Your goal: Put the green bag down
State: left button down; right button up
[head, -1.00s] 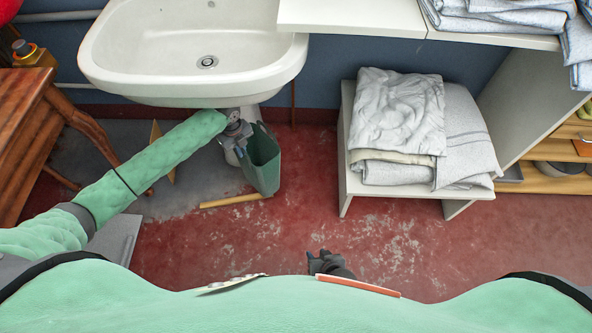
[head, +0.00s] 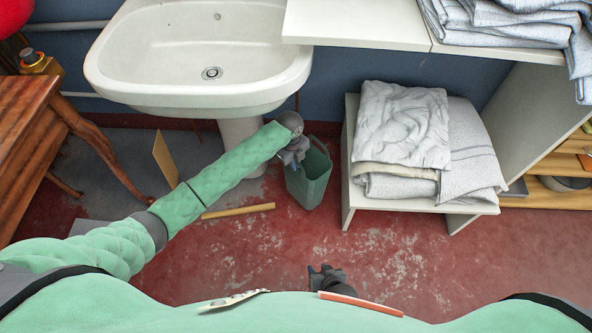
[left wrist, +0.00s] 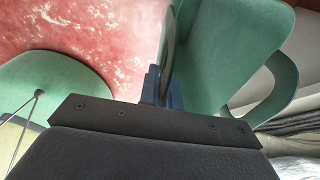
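The green bag (head: 310,182) is an open-topped holder below and right of the sink in the head view. My left gripper (head: 292,158) is at its upper left rim. In the left wrist view the bag (left wrist: 215,50) fills the upper right, and the dark fingers of my left gripper (left wrist: 165,88) are closed together on its edge. The bag looks roughly upright; I cannot tell whether its bottom touches the floor. My right gripper (head: 325,278) is low in the head view, far from the bag; its fingers are too small to read.
A white sink (head: 205,85) stands above and left. A white low shelf (head: 400,203) with folded linens (head: 402,125) is just right of the bag. A wooden stick (head: 238,211) lies on the red floor (head: 350,255), which is otherwise clear in front. A wooden table (head: 30,120) stands left.

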aim_at(296, 173)
pick_arm(q)
jog(key=shift+d+f+b, duration=0.1)
jog(key=shift+f+b, duration=0.2)
jog(key=shift+f, duration=1.65)
jog(key=shift+d+f, duration=0.15)
jog(key=shift+f, duration=0.2)
jog(key=c, duration=1.6)
grip_release()
jog(key=shift+f, duration=0.1)
